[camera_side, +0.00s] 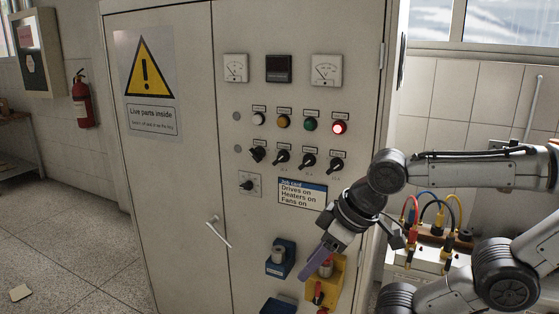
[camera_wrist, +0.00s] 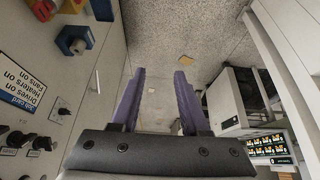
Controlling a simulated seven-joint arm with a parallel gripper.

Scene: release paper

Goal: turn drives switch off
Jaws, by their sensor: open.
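A row of several black rotary switches (camera_side: 308,160) sits on the grey cabinet's right-hand panel, under the lamps. Their small labels are too small to read, so I cannot tell which is the drives switch. Some of these knobs (camera_wrist: 40,142) show at the lower left in the wrist view. A job card (camera_side: 302,193) below the row reads "Drives on, Heaters on, Fans on"; it also shows in the wrist view (camera_wrist: 22,88). My gripper (camera_side: 309,274) is low and right of the card, below the switches, pointing down. Its purple fingers (camera_wrist: 158,75) are apart with nothing between them.
A yellow box (camera_side: 336,284) with a red knob is close behind my fingers, and a blue box (camera_side: 281,257) is to their left. A door handle (camera_side: 218,231) sticks out farther left. Of the lamps, the red one (camera_side: 339,127) glows. Coloured cables (camera_side: 437,212) stand at right.

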